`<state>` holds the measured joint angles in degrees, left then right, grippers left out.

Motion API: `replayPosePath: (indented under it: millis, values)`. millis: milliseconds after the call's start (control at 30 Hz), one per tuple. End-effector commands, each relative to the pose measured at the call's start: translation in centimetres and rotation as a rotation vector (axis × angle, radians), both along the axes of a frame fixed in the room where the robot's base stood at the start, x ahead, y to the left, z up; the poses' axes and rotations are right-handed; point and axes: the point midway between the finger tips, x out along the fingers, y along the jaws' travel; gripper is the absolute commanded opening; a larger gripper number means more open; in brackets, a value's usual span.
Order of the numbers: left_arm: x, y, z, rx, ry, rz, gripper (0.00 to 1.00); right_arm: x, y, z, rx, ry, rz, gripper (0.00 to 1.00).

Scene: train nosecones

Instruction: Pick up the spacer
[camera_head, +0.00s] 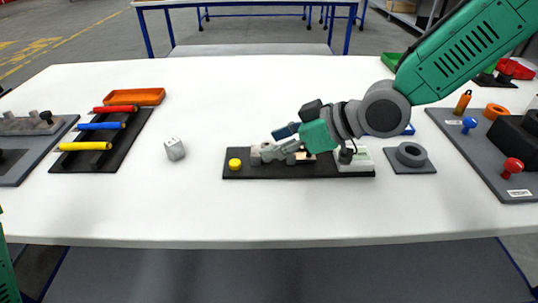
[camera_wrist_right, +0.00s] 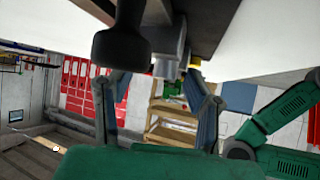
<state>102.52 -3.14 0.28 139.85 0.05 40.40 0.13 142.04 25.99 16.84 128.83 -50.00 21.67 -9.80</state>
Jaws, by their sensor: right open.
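My right gripper (camera_head: 268,150) reaches in from the right, low over a black base plate (camera_head: 240,172) near the table's middle. In the right wrist view its two fingers (camera_wrist_right: 158,84) are open and apart. A grey cylindrical part (camera_wrist_right: 168,52) shows between and beyond the fingertips, beside a dark round knob (camera_wrist_right: 121,46). I cannot tell surely which part is the spacer, or whether a finger touches the grey part. The gripper hides much of the plate's middle. My left gripper is out of view.
The plate carries a yellow button (camera_head: 235,164) and a white block (camera_head: 357,160). A grey ring (camera_head: 411,154) sits on a pad to the right. The front table strip is clear.

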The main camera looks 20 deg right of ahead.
Motion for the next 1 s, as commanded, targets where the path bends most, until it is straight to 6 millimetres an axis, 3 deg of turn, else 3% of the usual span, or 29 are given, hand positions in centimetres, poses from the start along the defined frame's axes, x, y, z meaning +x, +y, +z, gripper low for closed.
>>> replayPosePath:
  millis: [233, 267, 367, 400, 767, 1000]
  values:
    - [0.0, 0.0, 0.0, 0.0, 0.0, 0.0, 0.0, 0.1, 0.3, 0.0, 0.0, -0.002, 0.0, 0.45]
    - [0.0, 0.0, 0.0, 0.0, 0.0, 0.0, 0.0, 0.2, 0.3, 0.0, 0.0, -0.001, 0.001, 0.41]
    - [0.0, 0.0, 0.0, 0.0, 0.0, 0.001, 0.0, 0.2, 0.2, -0.1, 0.001, -0.001, 0.0, 0.06]
    - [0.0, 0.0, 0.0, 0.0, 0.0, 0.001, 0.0, 0.2, 0.2, -0.1, 0.001, -0.001, 0.0, 0.0]
    - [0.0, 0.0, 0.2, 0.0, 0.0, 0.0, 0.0, 0.2, 0.2, 0.4, 0.001, -0.001, 0.0, 0.0]
    - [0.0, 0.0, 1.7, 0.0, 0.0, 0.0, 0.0, 0.2, 0.2, 4.9, 0.003, -0.005, 0.0, 0.0]
